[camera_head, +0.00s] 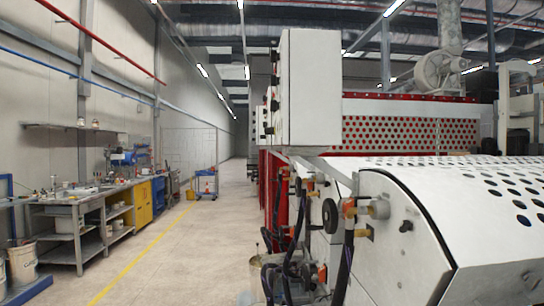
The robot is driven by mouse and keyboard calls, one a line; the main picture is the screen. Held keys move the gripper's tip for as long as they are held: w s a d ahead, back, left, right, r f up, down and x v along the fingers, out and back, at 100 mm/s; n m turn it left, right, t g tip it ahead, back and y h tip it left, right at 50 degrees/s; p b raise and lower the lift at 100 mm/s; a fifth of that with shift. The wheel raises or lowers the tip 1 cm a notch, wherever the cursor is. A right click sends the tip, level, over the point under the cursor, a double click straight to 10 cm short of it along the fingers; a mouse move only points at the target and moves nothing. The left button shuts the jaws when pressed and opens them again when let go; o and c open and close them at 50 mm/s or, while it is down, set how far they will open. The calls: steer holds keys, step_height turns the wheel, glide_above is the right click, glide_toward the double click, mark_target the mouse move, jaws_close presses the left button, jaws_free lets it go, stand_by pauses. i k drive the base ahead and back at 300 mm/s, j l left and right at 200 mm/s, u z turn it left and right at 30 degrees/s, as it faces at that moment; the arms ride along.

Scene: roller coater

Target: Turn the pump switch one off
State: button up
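I cannot make out pump switch one for certain. A white control cabinet (313,90) stands above the machine in the middle of the view. Small dark fittings (274,80) show on its left side, seen almost edge-on, too small to tell their settings. On the machine below, a black round knob (330,215) and brass valve fittings (350,208) show. A small black knob (406,226) sits on the white end panel. My gripper is not in view.
The white roller coater (395,255) with a perforated cover fills the right side. Dark hoses (291,250) hang along it. A workbench (75,210) and yellow cabinet (144,203) line the left wall. The aisle floor (195,250) between them is clear, with a cart (206,184) farther back.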

mark_target(274, 104)
steer(key=u, duration=0.2)
steer(key=i+j, duration=0.15)
steer(key=j, duration=0.25)
steer(key=i+j, duration=0.15)
steer(key=j, duration=0.2)
steer(key=i+j, duration=0.1)
steer(key=j, duration=0.3)
steer(key=i+j, duration=0.15)
steer(key=j, duration=0.2)
steer(key=i+j+z, duration=0.1)
steer(key=j, duration=0.3)
steer(key=i+j, duration=0.15)
steer(key=j, duration=0.2)
steer(key=i+j, duration=0.1)
steer(key=j, duration=0.3)
steer(key=i+j, duration=0.25)
steer(key=i, duration=0.25)
steer(key=i+j+z, duration=0.1)
steer(key=i, duration=0.35)
steer(key=j, duration=0.1)
